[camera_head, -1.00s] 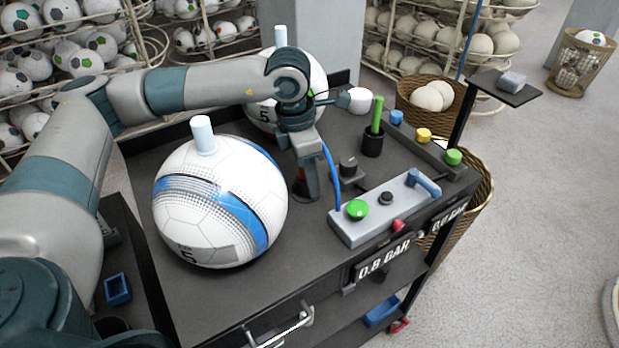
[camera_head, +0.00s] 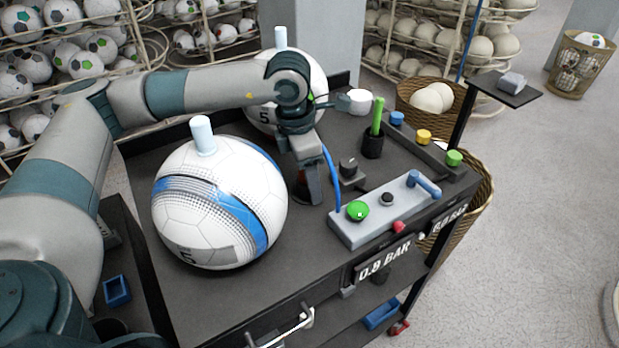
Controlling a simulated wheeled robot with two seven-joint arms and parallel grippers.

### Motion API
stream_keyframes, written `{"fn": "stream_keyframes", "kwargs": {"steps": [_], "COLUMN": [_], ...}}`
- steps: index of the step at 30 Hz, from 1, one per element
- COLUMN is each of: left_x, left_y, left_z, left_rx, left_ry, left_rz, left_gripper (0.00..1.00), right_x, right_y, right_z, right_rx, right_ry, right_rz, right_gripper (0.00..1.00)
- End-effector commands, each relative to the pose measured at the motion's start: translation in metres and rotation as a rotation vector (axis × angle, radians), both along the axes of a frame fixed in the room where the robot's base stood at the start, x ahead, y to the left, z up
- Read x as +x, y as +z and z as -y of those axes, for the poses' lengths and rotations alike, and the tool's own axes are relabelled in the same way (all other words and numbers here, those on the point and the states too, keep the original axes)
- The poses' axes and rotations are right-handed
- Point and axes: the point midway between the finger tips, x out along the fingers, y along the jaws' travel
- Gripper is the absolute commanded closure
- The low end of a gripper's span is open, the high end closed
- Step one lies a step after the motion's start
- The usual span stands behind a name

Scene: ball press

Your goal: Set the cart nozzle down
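My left gripper (camera_head: 309,188) points down over the cart top (camera_head: 330,280), just right of the large white ball with a blue band (camera_head: 185,215). A blue hose (camera_head: 331,172) rises from the grey control panel (camera_head: 385,222) and passes behind my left gripper and wrist. The nozzle itself is not clearly visible. My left fingers are dark and seen from behind, so I cannot tell whether they are shut on it. My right gripper is not in view.
A second ball (camera_head: 320,78) stands behind my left wrist. The front middle of the cart top is clear.

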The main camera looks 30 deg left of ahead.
Motion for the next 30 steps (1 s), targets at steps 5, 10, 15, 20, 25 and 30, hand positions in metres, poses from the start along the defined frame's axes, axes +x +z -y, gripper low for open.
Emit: {"fn": "stream_keyframes", "kwargs": {"steps": [5, 10, 15, 20, 25, 30], "left_x": [0.000, 0.000, -0.003, -0.006, -0.010, -0.012], "left_y": [0.003, 0.016, 0.042, 0.072, 0.099, 0.116], "left_z": [0.000, -0.001, -0.004, -0.007, -0.010, -0.012], "left_rx": [0.000, -0.001, -0.001, 0.000, 0.000, 0.000], "left_ry": [0.000, 0.001, 0.002, 0.002, 0.002, 0.001], "left_rz": [0.000, 0.005, 0.006, 0.006, 0.005, 0.003], "left_gripper": [0.49, 0.49, 0.49, 0.49, 0.49, 0.49], "right_x": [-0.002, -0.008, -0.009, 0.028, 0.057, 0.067], "right_y": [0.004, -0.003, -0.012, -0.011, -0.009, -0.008], "right_z": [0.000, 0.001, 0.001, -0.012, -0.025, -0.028], "right_rx": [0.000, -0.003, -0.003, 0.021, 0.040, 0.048], "right_ry": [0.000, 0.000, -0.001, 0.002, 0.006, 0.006], "right_rz": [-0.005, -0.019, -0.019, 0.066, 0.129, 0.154], "right_gripper": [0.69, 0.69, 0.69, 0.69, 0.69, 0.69]}}
